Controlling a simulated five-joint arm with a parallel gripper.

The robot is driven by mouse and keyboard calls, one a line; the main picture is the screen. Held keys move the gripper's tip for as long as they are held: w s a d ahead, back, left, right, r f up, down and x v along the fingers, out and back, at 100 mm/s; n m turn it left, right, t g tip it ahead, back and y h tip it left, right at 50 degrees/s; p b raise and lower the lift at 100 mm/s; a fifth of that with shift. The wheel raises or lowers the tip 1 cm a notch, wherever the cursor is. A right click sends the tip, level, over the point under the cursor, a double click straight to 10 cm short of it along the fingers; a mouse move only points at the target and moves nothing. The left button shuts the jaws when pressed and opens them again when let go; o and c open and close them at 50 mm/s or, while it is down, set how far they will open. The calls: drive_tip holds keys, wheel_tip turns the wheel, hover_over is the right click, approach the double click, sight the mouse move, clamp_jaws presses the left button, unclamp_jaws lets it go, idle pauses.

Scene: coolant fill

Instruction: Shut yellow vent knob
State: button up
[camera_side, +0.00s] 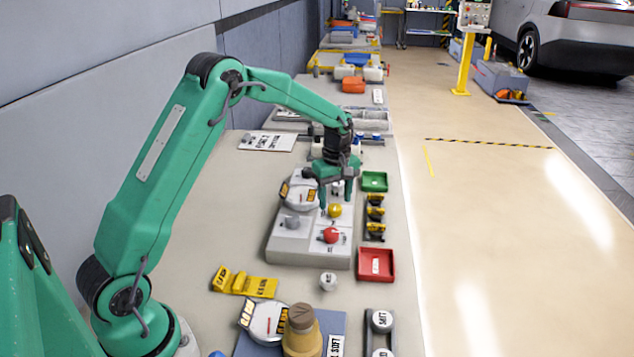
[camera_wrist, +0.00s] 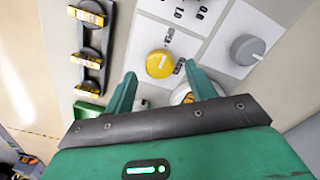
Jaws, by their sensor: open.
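The yellow vent knob (camera_wrist: 160,64) is round with a white pointer mark and sits on a white plate with printed labels, "OPEN" above it. In the side view the yellow knob (camera_side: 335,210) is on the grey panel block (camera_side: 310,252), just below my gripper (camera_side: 337,198). In the wrist view my gripper (camera_wrist: 162,82) is open, its two green fingers apart, with the knob showing between and just beyond the tips. The fingers do not appear to touch the knob. The exact gap is hard to tell.
A grey knob (camera_wrist: 247,49) is beside it in the wrist view. A red knob (camera_side: 331,235) and a round gauge (camera_side: 299,194) are on the same block. Several yellow-and-black clips (camera_side: 375,215), a green tray (camera_side: 374,181) and a red tray (camera_side: 376,264) stand to the right.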

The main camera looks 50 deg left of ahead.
drive_tip(key=shift+f, duration=1.15)
drive_tip(key=shift+c, duration=0.3)
drive_tip(key=c, duration=0.9)
drive_tip(key=shift+c, duration=0.2)
